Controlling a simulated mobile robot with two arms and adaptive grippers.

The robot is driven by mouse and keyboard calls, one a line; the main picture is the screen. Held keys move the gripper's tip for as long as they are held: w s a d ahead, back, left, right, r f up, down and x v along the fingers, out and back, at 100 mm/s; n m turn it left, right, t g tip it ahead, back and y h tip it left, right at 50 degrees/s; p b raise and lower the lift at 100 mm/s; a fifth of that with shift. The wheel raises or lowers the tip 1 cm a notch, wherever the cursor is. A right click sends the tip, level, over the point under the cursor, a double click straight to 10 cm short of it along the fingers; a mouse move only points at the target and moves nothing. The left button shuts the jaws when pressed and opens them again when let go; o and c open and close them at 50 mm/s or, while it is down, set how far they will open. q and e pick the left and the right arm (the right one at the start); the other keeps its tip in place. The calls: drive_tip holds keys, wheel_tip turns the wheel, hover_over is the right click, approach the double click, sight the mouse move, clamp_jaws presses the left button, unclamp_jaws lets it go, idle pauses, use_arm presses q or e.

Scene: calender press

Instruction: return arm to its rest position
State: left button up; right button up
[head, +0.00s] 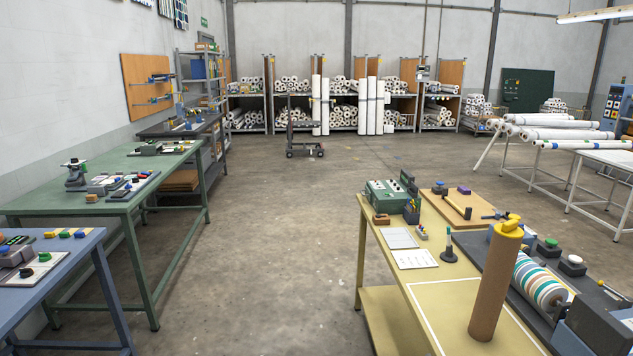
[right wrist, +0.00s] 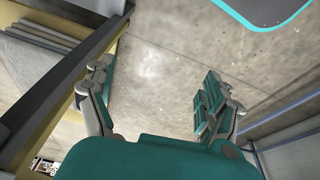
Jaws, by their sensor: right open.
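My right gripper (right wrist: 157,88) shows in the right wrist view. Its two fingers with teal pads are spread wide apart, with nothing between them. It is over bare concrete floor, beside the edge of a yellowish bench frame on the left of that view. Neither of my arms shows in the head view, and my left gripper is not seen.
The yellow bench (head: 378,258) stands at right in the head view. It carries an upright brown tube (head: 494,285) with a yellow cap and a striped roller (head: 540,282). A green table (head: 45,192) and blue table (head: 60,272) stand at left. The floor (head: 270,240) between is clear.

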drive_tip(key=s+f+g, duration=0.1)
drive_tip(key=s+f, duration=0.2)
drive_tip(key=f, duration=0.4)
drive_tip(key=s+f, duration=0.3)
drive_tip(key=f, duration=0.5)
drive_tip(key=s+d+f, duration=0.3)
drive_tip(key=s+f, duration=0.7)
drive_tip(key=s, duration=0.2)
drive_tip(key=shift+s+g, duration=0.15)
drive_tip(key=shift+g, duration=0.15)
drive_tip(key=shift+d, duration=0.1)
